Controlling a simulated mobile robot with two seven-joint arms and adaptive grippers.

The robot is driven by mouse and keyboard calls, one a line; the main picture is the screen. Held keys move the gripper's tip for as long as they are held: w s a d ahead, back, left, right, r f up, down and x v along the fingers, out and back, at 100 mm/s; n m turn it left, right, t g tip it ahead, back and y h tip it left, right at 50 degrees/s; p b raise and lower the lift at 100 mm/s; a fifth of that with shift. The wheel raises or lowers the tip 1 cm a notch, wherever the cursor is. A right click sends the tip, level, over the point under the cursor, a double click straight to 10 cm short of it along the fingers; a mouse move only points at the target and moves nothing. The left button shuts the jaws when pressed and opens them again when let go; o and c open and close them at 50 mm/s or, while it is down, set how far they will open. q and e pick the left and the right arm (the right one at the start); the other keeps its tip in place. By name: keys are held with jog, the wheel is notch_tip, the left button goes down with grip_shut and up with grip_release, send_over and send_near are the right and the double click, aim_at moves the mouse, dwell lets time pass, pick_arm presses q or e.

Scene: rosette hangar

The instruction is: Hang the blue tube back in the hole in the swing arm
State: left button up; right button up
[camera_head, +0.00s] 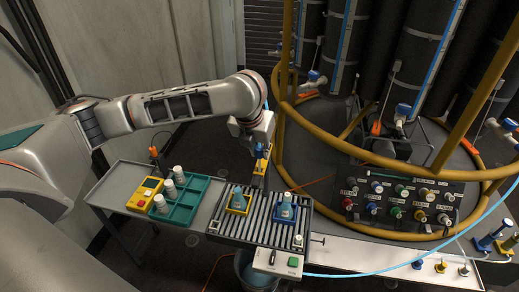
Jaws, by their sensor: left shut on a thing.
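My left gripper (258,172) hangs over the back edge of the roller tray (217,213), pointing down. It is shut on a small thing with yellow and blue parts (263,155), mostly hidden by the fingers. I cannot tell whether this is the blue tube. Two blue bottle-like pieces stand on the rollers: one in a yellow holder (238,200), the other (286,209) to its right. I cannot make out a swing arm or its hole for certain. My right gripper is not in view.
A teal rack (181,211) with white-capped pieces and a yellow box (145,194) stand left of the rollers. A control box (278,261) is in front. Yellow rails (281,150) and a knob panel (400,200) stand right. A light blue hose (380,276) crosses the front right.

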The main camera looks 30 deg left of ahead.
pick_arm(q)
jog(key=shift+f, duration=2.45)
jog(key=o, duration=1.6)
jog(key=shift+c, duration=0.2)
